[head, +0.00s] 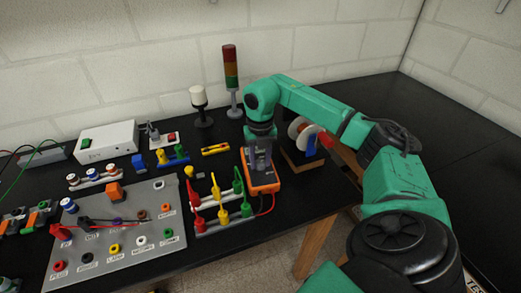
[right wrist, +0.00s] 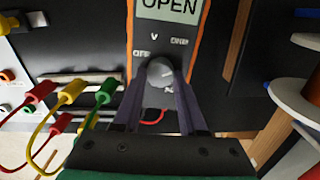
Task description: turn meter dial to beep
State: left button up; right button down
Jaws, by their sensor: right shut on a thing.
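The meter (head: 268,188) is an orange-edged box on the black table, partly hidden under my right gripper (head: 261,160). In the right wrist view its screen (right wrist: 170,8) reads "OPEN". Below the screen is a round grey dial (right wrist: 160,71), with "V" above it, "OFF" to its left and a small label to its upper right that is hard to read. My right gripper (right wrist: 160,88) is shut on the dial, one finger on each side. Where the dial's mark points is unclear. My left gripper is not in view.
Red, yellow and green test clips (head: 220,199) stand just left of the meter. A labelled grey panel (head: 120,235) lies further left. A spool on a wooden stand (head: 303,150) is to the right. A signal tower (head: 231,80) stands behind. The table's front edge is close.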

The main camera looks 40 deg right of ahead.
jog(key=m, duration=0.5)
jog(key=shift+m+p, duration=0.3)
jog(key=shift+p, duration=0.05)
jog(key=m, duration=0.5)
jog(key=shift+w+a+m+p, duration=0.1)
jog(key=shift+m+p, duration=0.2)
jog(key=shift+m, duration=0.1)
jog(key=shift+c, duration=2.3)
grip_release()
jog(key=shift+r, duration=0.15)
